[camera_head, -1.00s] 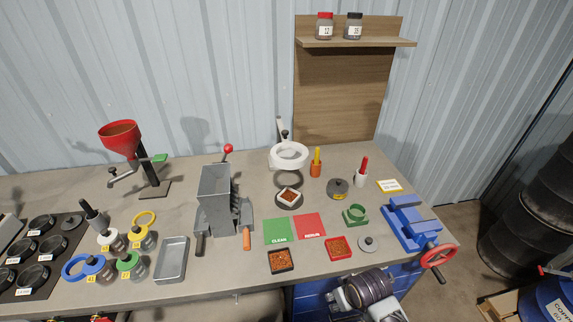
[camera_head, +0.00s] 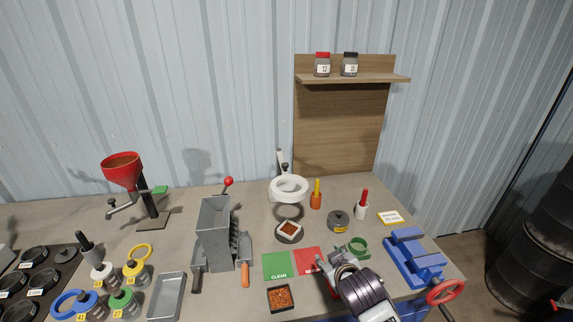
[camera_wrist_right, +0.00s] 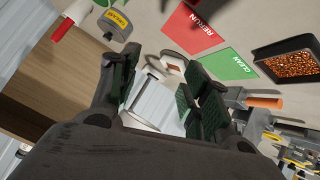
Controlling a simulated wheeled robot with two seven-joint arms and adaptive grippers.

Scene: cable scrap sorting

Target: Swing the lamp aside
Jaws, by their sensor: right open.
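The lamp (camera_head: 289,188) is a white ring head on a stand at the back middle of the bench, above a small dish of reddish-brown scrap (camera_head: 289,230). My right gripper (camera_head: 333,262) is over the red RERUN mat (camera_head: 305,257), in front of and to the right of the lamp, apart from it. In the right wrist view the gripper (camera_wrist_right: 160,88) is open with dark green finger pads and nothing held. A pale shape shows beyond the fingers; I cannot tell whether it is the lamp. My left gripper is not in view.
A grey shredder (camera_head: 215,233) stands left of the lamp.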

